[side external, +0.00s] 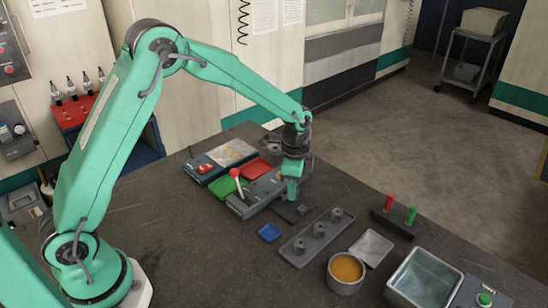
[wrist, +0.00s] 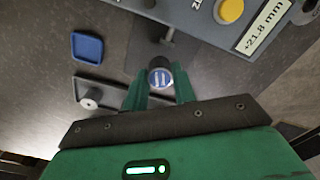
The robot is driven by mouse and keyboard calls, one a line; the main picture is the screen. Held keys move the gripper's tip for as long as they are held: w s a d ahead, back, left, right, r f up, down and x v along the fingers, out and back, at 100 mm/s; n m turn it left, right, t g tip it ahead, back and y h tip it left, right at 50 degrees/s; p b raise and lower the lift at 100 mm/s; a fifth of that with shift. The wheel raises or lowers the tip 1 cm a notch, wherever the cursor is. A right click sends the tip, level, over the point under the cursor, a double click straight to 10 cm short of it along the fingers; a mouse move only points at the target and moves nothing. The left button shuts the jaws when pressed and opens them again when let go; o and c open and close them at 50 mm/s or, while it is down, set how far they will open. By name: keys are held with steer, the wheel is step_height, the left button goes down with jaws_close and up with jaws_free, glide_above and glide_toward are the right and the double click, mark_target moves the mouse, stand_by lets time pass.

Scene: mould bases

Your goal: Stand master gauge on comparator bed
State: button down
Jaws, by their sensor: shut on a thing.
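The master gauge (wrist: 160,78) is a small dark cylinder with a blue-and-white end face. In the wrist view it sits between the fingertips of my gripper (wrist: 161,90), which is shut on it. In the side view my gripper (side external: 291,196) points down over a dark flat plate, seemingly the comparator bed (side external: 300,213), beside the grey comparator housing (side external: 252,200). The bed also shows as a dark surface (wrist: 205,72) past the fingers in the wrist view. Whether the gauge touches the bed cannot be told; the gripper hides it in the side view.
A yellow button (wrist: 230,10) and a "+21.8 mm" display (wrist: 263,27) show ahead. The table's front left is clear.

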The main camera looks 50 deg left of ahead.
steer(key=shift+f, duration=1.15)
steer(key=c, duration=1.1)
jaws_free()
steer(key=shift+o, duration=0.2)
steer(key=shift+r, duration=3.9)
